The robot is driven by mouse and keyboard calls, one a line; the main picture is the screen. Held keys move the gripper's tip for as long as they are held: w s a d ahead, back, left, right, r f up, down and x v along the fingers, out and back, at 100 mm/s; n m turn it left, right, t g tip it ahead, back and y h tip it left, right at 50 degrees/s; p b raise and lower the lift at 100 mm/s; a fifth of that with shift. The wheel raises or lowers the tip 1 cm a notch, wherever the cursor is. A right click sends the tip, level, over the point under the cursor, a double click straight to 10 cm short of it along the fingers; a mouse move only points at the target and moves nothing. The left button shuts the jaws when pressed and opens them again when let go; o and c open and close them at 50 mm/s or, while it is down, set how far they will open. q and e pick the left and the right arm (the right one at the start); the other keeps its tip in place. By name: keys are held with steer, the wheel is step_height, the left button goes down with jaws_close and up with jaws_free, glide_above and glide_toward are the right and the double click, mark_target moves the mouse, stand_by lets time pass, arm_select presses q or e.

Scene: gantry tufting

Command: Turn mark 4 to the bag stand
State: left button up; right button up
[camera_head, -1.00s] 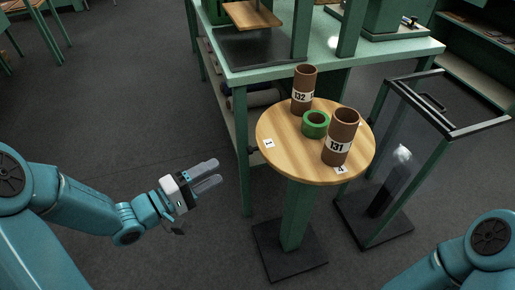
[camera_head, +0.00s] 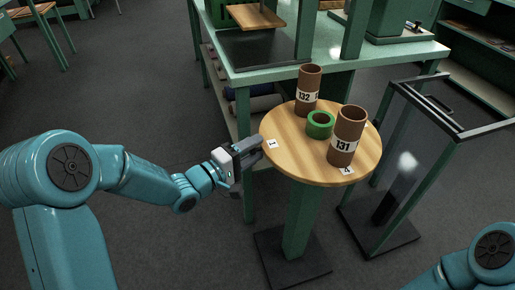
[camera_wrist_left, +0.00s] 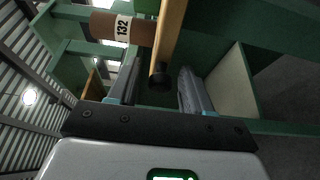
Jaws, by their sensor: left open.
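The round wooden turntable top (camera_head: 290,160) stands on a green post. Mark 4 (camera_head: 346,170) is a white label at its front right rim, and mark 1 (camera_head: 272,144) is at its left rim. The bag stand (camera_head: 418,165) is a dark frame with a clear bag, right of the turntable. My left gripper (camera_head: 254,152) is open at the left rim beside mark 1. In the left wrist view, the turntable's edge (camera_wrist_left: 171,38) and a dark knob (camera_wrist_left: 160,77) show between the open fingers; contact cannot be told. My right gripper is out of view.
Brown tubes labelled 131 (camera_head: 346,138) and 132 (camera_head: 308,88) stand on the turntable with a green ring (camera_head: 319,125) between them. A green bench (camera_head: 395,55) stands close behind. The floor at the front left is free.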

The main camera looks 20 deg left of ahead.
arm_select(q)
steer(key=shift+x, duration=0.8)
jaws_close()
